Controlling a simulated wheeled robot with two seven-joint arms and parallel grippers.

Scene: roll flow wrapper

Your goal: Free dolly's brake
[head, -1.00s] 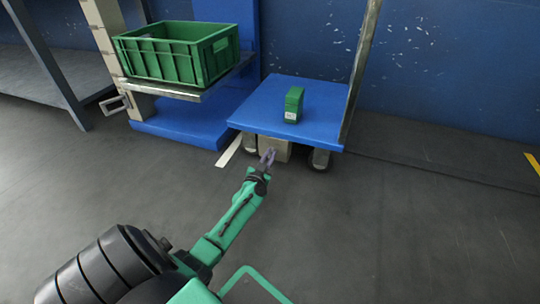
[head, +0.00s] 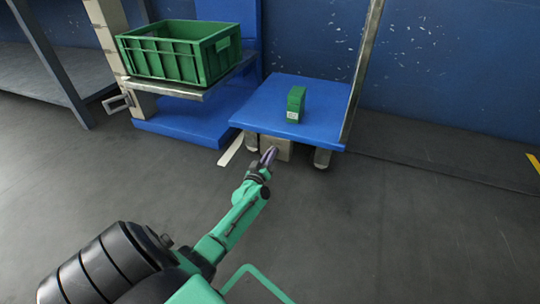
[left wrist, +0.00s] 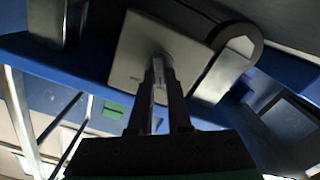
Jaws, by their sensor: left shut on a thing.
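The dolly (head: 262,108) is a blue flat deck on small wheels, with a metal upright at its right side. A beige-grey block (head: 279,150) sits under its front edge, and it also shows as a pale plate in the left wrist view (left wrist: 143,45). My left gripper (head: 269,156) reaches this block from the front. In the left wrist view the fingers (left wrist: 159,75) are closed around a thin bar, the brake lever (left wrist: 160,92), against the plate. The fingers hide much of the lever. My right gripper is not in view.
A small green box (head: 295,104) stands on the dolly deck. Left of the dolly, a green crate (head: 190,65) rests on a metal shelf above a blue base (head: 180,128). A caster wheel (head: 322,158) is under the dolly's right front. The grey floor in front is clear.

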